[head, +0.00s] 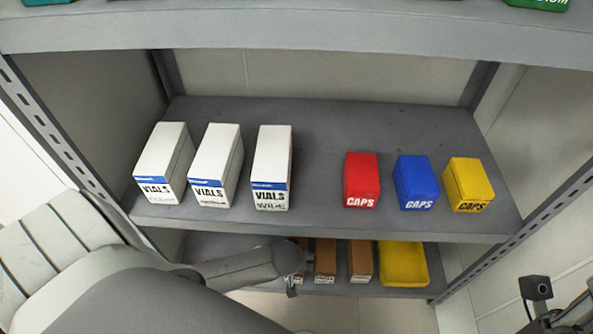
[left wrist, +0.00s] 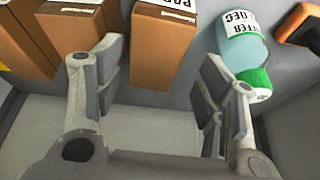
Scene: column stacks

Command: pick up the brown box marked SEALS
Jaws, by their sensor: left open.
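No label in view can be read as SEALS. Brown boxes stand on the lower shelf in the head view, one (head: 325,257) beside another (head: 361,258), with labels too small to read. In the left wrist view a brown box (left wrist: 160,45) with a cut-off white label lies beyond and between my fingers. A second brown box (left wrist: 75,35) and a third (left wrist: 22,42) stand to its left. My left gripper (left wrist: 162,80) is open and empty, short of the boxes. In the head view my left arm hides part of the lower shelf. My right gripper's fingers are not visible.
The upper shelf (head: 320,120) above holds white VIALS boxes (head: 215,165) and red, blue and yellow CAPS boxes (head: 416,182). A yellow bin (head: 403,265) stands right of the brown boxes. The left wrist view shows a green-capped bottle (left wrist: 243,45) and an orange-black object (left wrist: 300,25).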

